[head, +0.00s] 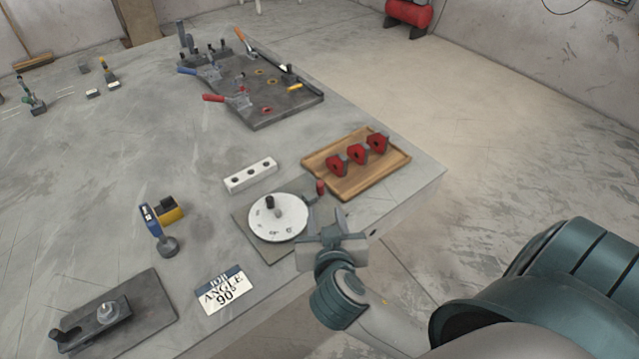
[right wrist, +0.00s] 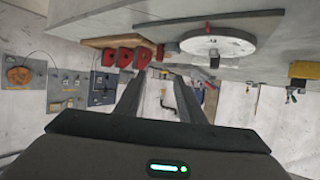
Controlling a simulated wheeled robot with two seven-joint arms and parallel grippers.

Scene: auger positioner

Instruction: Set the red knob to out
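A small red knob (head: 320,188) sits at the right edge of a white round dial plate (head: 290,226), which is on a flat grey base (head: 243,222). In the right wrist view, the red knob (right wrist: 160,52) shows beside the white disc (right wrist: 217,43). My right gripper (head: 325,222) is close to the dial's right side, just in front of the knob and apart from it. In the right wrist view its two fingers (right wrist: 160,92) stand apart with nothing between them. My left gripper is not in view.
A wooden tray (head: 395,171) with red blocks lies behind the dial. A clamp plate (head: 290,107) stands farther back. The table's right edge is near my gripper.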

